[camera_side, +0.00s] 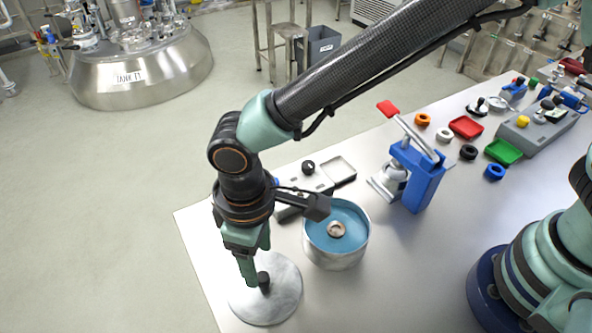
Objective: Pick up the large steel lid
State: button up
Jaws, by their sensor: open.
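The large steel lid (277,303) is a round grey metal disc with a dark knob (263,281) at its middle. It lies flat on the steel table near its left front edge. My gripper (256,282) points down over the lid, with its fingers at the knob. The jaws are open; one finger shows beside the knob, on its left, and the other is hard to make out. I cannot tell whether a finger touches the knob.
A steel pot (336,257) with a blue inside and a small ring-like piece stands close to the right of the lid. Behind are a grey panel (291,208) and a blue clamp device (417,180). Coloured rings and trays (503,152) lie farther right. The table's front middle is clear.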

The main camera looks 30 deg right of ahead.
aim_at(262, 277)
jog(key=shift+f, duration=2.95)
grip_shut()
